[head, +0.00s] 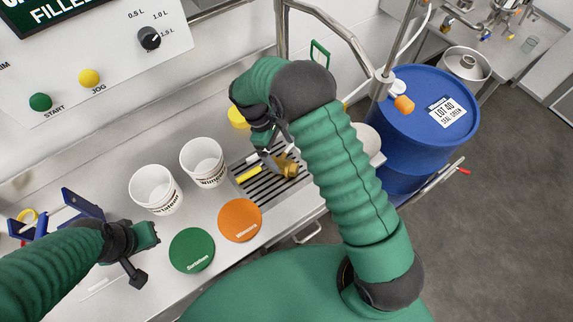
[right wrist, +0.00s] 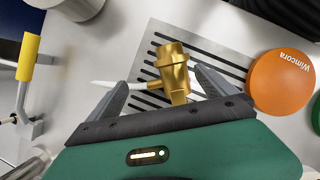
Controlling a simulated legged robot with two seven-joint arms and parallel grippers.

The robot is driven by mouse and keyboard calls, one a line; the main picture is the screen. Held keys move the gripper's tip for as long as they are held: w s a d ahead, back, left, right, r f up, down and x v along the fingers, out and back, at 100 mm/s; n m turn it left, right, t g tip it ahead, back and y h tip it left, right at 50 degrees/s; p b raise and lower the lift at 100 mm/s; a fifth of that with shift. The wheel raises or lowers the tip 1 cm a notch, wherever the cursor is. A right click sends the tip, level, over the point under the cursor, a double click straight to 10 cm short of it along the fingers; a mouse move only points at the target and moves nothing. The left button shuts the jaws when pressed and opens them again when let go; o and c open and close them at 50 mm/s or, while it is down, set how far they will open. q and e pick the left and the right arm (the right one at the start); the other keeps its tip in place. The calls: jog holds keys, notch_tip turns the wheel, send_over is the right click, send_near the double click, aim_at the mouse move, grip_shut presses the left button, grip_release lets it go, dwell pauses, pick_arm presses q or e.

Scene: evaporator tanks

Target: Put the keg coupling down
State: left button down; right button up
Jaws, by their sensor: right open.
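The brass keg coupling (head: 288,166) is at the slotted drip grate (head: 243,189), at its right side in the head view. In the right wrist view the coupling (right wrist: 173,70) appears over the grate (right wrist: 152,42), with a pale rod pointing left from it. I cannot tell if its whole underside rests on the metal. My right gripper (right wrist: 165,90) is open, with one grey finger on each side of the coupling. My left gripper (head: 146,236) is over the bench at the left, its fingers unclear.
Two white cups (head: 155,189) (head: 203,162) stand left of the grate. A green lid (head: 192,250) and an orange lid (head: 240,220) lie in front. A blue drum (head: 425,120) stands right of the bench. A control panel (head: 95,50) is behind.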

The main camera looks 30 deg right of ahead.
aim_at(283, 160)
jog(key=x, duration=0.3)
jog(key=shift+s+a, duration=0.2)
jog(key=shift+a+f, duration=0.15)
jog(key=shift+f, duration=0.25)
jog(key=shift+a, duration=0.25)
jog(key=shift+d, duration=0.4)
jog(key=c, duration=0.6)
jog(key=shift+d, duration=0.1)
jog(key=c, duration=0.5)
jog(key=shift+a, duration=0.3)
jog(key=c, duration=0.9)
grip_shut()
jog(key=shift+d, duration=0.1)
